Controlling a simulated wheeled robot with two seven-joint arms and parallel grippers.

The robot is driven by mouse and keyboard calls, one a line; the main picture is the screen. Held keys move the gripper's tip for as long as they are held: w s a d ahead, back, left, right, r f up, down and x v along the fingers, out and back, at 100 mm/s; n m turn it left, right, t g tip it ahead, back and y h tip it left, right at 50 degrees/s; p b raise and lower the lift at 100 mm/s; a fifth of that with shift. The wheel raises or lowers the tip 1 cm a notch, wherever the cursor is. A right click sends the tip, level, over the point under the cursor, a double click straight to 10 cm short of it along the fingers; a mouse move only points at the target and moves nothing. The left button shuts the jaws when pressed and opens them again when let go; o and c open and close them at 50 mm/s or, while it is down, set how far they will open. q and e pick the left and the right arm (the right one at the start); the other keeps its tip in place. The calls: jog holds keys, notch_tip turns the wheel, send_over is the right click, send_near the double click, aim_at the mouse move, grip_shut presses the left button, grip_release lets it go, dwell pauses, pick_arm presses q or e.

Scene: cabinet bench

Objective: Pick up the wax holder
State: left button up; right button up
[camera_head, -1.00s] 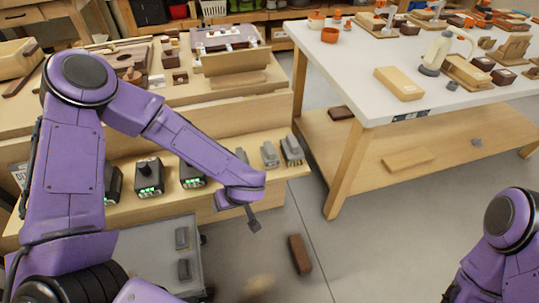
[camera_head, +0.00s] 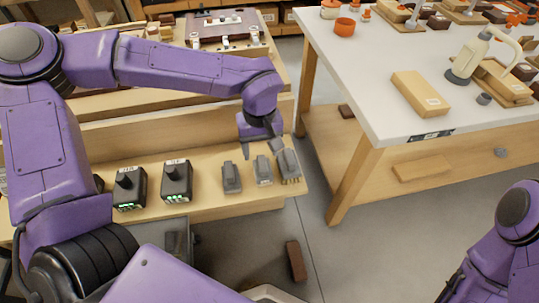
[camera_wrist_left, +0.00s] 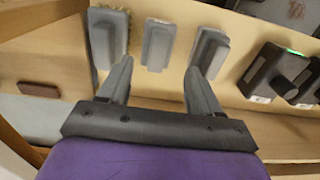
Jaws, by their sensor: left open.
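Several grey tools lie on the wooden shelf. The one with bristles (camera_head: 288,165) is a brush at the right end. A plain grey block (camera_head: 262,170), which looks like a wax holder, lies beside it, and another grey block (camera_head: 231,177) is to its left. I cannot tell for sure which block is the wax holder. My left gripper (camera_head: 264,143) is above the right part of the shelf. In the left wrist view its open fingers (camera_wrist_left: 158,68) point at the middle block (camera_wrist_left: 158,45), with nothing held between them. My right gripper is not in view.
Black chargers (camera_head: 176,182) with green lights stand left of the blocks. A white-topped table (camera_head: 375,85) stands to the right, with a wooden block (camera_head: 421,93) on it. A brown block (camera_head: 295,261) lies on the floor.

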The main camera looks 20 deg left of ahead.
aim_at(263, 170)
pick_arm(q)
jog(key=shift+w+d+r, duration=0.15)
jog(key=shift+w+r, duration=0.05)
jog(key=shift+w, duration=0.15)
jog(key=shift+f, duration=0.25)
jog(key=f+b, duration=0.1)
jog(key=f, duration=0.2)
jog(key=f+b, duration=0.1)
jog(key=f, duration=0.2)
jog(key=f+b, duration=0.1)
jog(key=f, duration=0.2)
jog(key=shift+s+f, duration=0.25)
jog(key=shift+s, duration=0.05)
jog(key=shift+w+f, duration=0.1)
jog(key=shift+f, duration=0.1)
jog(key=shift+r, duration=0.1)
jog(key=c, duration=0.8)
